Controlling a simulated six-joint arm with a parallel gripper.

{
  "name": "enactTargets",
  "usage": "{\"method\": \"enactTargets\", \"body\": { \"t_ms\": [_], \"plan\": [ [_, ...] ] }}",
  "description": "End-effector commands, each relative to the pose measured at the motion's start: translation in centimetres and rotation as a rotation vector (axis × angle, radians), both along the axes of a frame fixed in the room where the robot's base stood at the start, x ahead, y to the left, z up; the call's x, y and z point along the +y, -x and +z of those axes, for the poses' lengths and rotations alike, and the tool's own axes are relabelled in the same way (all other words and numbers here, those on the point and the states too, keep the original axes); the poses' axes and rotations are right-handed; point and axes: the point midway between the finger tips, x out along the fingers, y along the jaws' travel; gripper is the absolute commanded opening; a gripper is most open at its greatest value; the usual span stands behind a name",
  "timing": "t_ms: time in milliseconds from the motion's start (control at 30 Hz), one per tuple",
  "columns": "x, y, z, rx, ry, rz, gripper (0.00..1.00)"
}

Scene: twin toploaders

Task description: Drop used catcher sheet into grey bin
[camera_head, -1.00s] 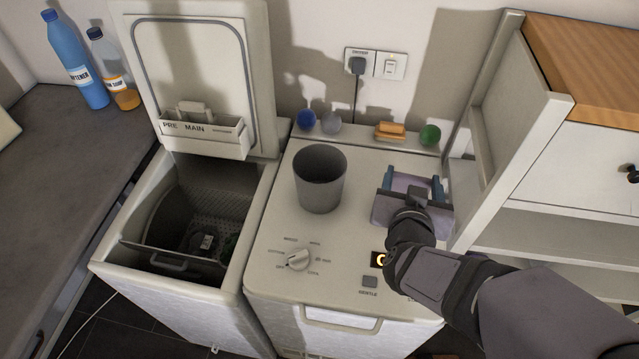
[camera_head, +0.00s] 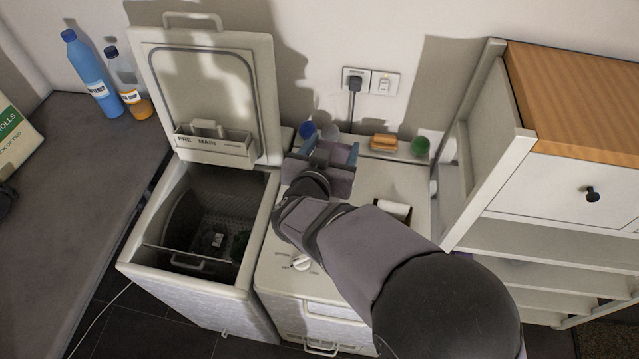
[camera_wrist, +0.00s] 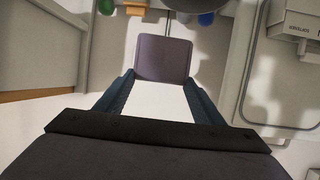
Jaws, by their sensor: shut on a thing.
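My gripper (camera_head: 338,146) is over the back part of the right washer's top, its fingers pointing toward the wall. In the wrist view the two blue fingers of my gripper (camera_wrist: 163,88) stand apart, with a flat grey-purple square sheet (camera_wrist: 163,58) held between their tips. I take this to be the used catcher sheet. In the head view the sheet is mostly hidden by the gripper body. The grey bin is hidden behind my gripper and arm in the head view.
The left washer (camera_head: 190,274) stands open with its lid (camera_head: 207,90) raised. Blue (camera_head: 306,131) and green (camera_head: 420,146) balls and an orange block (camera_head: 383,143) line the back ledge. A white cabinet (camera_head: 540,196) stands at the right. A small white item (camera_head: 396,209) lies on the washer top.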

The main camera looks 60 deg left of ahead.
Motion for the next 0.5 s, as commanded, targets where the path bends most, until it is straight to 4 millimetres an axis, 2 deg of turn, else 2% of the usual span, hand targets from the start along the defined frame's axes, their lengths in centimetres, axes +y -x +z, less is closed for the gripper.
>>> {"method": "enactTargets", "body": {
  "t_ms": [33, 200, 500],
  "plan": [
    [0.5, 0.7, 0.7, 0.001, 0.002, 0.003, 0.42],
    [1.2, 1.7, 0.9, 0.005, 0.007, 0.001, 0.42],
    [1.3, 1.9, 0.5, 0.006, 0.007, 0.000, 0.42]
  ]
}}
